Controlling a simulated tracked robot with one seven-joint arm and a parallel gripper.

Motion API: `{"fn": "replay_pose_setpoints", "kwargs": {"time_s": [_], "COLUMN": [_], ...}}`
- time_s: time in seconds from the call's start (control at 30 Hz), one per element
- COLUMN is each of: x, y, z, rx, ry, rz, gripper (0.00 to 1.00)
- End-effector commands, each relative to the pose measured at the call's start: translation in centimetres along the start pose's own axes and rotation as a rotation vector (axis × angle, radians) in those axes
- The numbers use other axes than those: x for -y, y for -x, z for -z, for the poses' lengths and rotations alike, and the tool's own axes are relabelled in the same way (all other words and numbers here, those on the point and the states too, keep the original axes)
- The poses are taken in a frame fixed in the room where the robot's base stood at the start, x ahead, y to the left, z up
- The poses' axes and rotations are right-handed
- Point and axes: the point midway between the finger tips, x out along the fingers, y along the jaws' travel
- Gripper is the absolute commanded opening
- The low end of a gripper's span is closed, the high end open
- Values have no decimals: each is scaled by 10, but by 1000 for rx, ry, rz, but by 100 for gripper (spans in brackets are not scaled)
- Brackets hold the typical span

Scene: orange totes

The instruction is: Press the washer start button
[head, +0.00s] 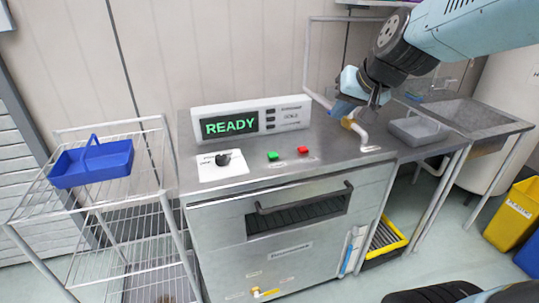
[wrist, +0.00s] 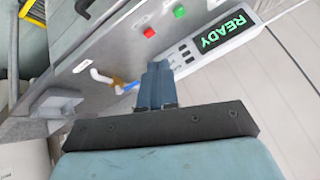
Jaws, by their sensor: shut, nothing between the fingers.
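The steel washer (head: 250,215) stands in the middle of the head view. On its top are a green button (head: 273,155) and a red button (head: 303,149); their labels are too small to read. Both show in the wrist view, green (wrist: 179,12) and red (wrist: 149,32). A display (head: 229,124) behind them reads READY in green. My gripper (head: 345,107) is shut and empty, above the right part of the washer top, to the right of both buttons and apart from them. In the wrist view the closed fingers (wrist: 157,70) point toward the panel.
A black knob (head: 222,158) on a white plate sits left of the buttons. A bent white pipe (head: 362,135) rises near the right edge below my gripper. A grey tray (head: 418,130) is on the sink counter. A wire rack with a blue basket (head: 92,163) stands left.

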Motion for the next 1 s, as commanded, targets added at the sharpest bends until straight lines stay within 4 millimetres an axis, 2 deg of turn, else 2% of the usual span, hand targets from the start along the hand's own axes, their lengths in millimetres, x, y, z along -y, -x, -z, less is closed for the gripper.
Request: {"fn": "replay_pose_setpoints", "kwargs": {"time_s": [0.03, 0.3, 0.5, 0.6, 0.8, 1.0], "x": [10, 57, 81, 89, 94, 96], "y": [-17, -100, -163, -188, -217, -221], "z": [8, 48, 61, 62, 62, 62], "rx": [-1, -54, -85, -95, -108, -113], "ry": [-14, -128, -221, -256, -303, -311], "rz": [20, 92, 93, 82, 62, 59], "gripper": [0, 0, 0, 0, 0, 0]}}
